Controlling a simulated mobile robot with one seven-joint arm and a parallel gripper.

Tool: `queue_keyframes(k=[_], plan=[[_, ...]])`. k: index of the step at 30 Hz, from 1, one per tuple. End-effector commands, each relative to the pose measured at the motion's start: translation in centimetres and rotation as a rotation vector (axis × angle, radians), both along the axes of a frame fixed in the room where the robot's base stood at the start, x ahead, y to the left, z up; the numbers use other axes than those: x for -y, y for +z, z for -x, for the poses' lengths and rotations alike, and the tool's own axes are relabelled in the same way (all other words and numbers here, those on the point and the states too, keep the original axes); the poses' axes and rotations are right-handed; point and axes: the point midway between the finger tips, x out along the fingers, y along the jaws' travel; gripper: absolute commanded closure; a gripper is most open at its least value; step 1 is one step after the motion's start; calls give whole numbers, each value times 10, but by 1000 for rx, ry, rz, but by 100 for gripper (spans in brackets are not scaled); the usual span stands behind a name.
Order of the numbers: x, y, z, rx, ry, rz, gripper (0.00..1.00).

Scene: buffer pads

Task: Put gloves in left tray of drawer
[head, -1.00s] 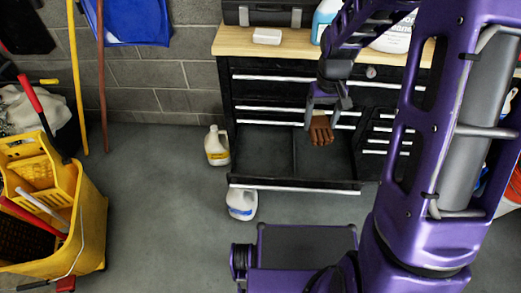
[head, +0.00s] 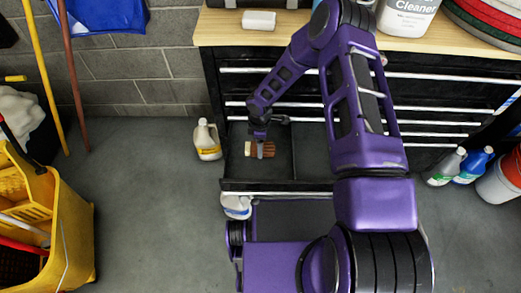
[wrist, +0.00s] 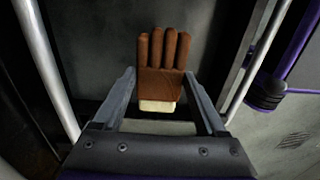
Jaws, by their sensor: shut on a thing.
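The brown gloves (head: 268,151), with a cream cuff, are in my gripper (head: 261,147) above the left tray (head: 244,173) of the open drawer (head: 310,182). In the wrist view the gloves (wrist: 163,82) lie between the two fingers of my gripper (wrist: 163,92), finger ends pointing away. The fingers are shut on the gloves. A divider (head: 293,160) separates the left tray from the right tray (head: 310,158). The left tray looks otherwise empty. I cannot tell whether the gloves touch its floor.
The black tool chest (head: 440,95) has a wooden top (head: 222,27). White jugs stand left of the drawer (head: 207,140) and at its front corner (head: 236,206). A yellow mop bucket (head: 60,225) is at far left. Bottles (head: 445,166) and a bucket (head: 498,185) are at right.

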Motion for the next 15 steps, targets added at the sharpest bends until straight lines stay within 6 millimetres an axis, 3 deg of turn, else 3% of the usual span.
queue_keyframes(k=[3,11,15], plan=[[0,-25,1,-2,-2,0,84],[1,-47,0,0,-5,1,84],[1,-68,1,-2,-6,1,84]])
